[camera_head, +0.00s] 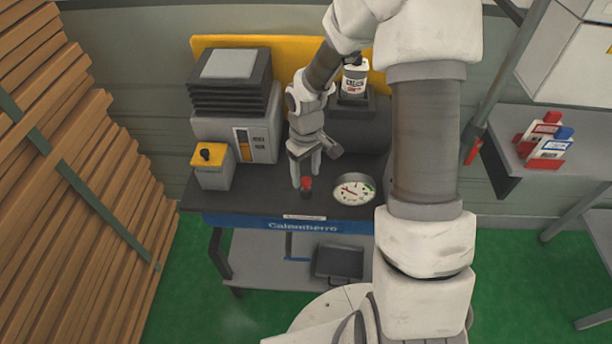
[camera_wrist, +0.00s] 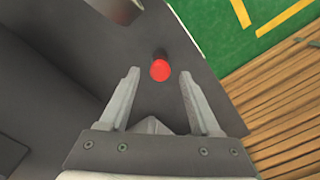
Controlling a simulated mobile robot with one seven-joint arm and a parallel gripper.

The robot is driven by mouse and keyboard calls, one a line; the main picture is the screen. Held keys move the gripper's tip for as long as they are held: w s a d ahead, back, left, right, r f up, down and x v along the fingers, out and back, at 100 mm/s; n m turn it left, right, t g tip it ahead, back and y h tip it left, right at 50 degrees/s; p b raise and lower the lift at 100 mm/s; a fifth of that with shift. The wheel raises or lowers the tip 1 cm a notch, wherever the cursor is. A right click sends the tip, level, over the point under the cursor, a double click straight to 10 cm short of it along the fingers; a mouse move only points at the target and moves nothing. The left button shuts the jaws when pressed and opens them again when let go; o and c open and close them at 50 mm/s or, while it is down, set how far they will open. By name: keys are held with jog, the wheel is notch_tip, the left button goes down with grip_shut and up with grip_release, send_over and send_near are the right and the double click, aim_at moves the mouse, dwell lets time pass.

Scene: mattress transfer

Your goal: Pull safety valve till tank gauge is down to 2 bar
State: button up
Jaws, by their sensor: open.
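The safety valve shows as a small red knob (camera_head: 306,183) near the front of the dark bench top. In the wrist view the red knob (camera_wrist: 160,70) stands just beyond my fingertips, roughly centred between them. My gripper (camera_head: 304,180) is open and empty, pointing down above the bench close to the knob; its two fingers (camera_wrist: 160,80) are apart and do not appear to touch it. The tank gauge (camera_head: 354,190) is a round white dial to the right of the knob. It has a red needle and a green mark, but its reading is too small to tell.
A grey ribbed machine (camera_head: 238,110) and a yellow-topped button box (camera_head: 212,166) stand left of my gripper. A labelled can (camera_head: 354,80) stands behind. Stacked timber (camera_head: 70,190) is at far left; a shelf with red and blue items (camera_head: 545,140) is at right.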

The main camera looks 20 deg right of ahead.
jog(key=shift+f, duration=0.8)
grip_shut()
dwell(0.9)
